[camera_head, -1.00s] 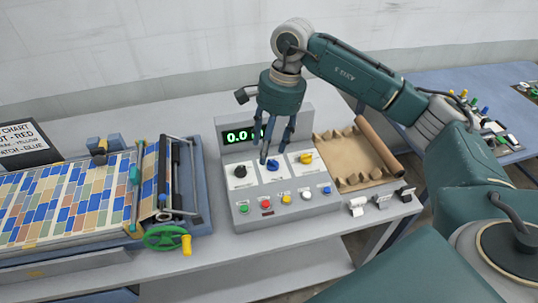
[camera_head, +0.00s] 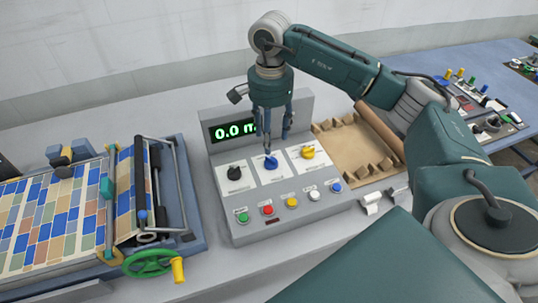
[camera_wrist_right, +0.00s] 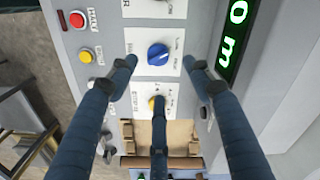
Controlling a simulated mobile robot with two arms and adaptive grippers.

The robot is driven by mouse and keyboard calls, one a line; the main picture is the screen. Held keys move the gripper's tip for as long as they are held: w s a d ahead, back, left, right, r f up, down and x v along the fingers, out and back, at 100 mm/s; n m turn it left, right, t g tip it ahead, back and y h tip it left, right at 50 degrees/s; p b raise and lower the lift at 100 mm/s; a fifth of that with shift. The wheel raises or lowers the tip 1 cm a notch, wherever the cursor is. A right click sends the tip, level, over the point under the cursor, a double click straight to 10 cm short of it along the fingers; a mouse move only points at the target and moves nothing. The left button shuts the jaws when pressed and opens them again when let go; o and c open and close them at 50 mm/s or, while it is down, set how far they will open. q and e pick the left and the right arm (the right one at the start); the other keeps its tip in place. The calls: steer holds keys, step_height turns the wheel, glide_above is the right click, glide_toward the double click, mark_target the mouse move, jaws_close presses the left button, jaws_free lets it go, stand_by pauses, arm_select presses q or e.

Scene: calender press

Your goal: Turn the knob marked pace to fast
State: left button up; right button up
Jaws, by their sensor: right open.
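A grey control console (camera_head: 285,215) carries three knobs: a black one (camera_head: 234,173) at left, a blue one (camera_head: 271,162) in the middle and a yellow one (camera_head: 308,153) at right. Each sits on a white plate whose lettering is too small to read, so I cannot tell which is marked pace. My right gripper (camera_head: 272,143) is open, its fingers pointing down above the blue knob. In the right wrist view the blue knob (camera_wrist_right: 158,54) shows between two spread fingers, and the third finger partly covers the yellow knob (camera_wrist_right: 152,104). My left gripper is not in view.
Several coloured push buttons (camera_head: 268,211) line the console's front. A lit display (camera_head: 228,131) reads "0.0 m", partly hidden by my fingers. A press with a green handwheel (camera_head: 150,262) stands at left. A brown tray (camera_head: 350,150) lies at right.

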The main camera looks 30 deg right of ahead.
mark_target(271, 158)
steer(key=f, duration=0.2)
steer(key=f+p, duration=0.1)
steer(key=f, duration=0.1)
steer(key=f+p, duration=0.1)
steer(key=f, duration=0.2)
steer(key=shift+s, duration=0.25)
steer(key=shift+f+p, duration=0.3)
steer(key=shift+f, duration=0.35)
steer(key=c, duration=1.2)
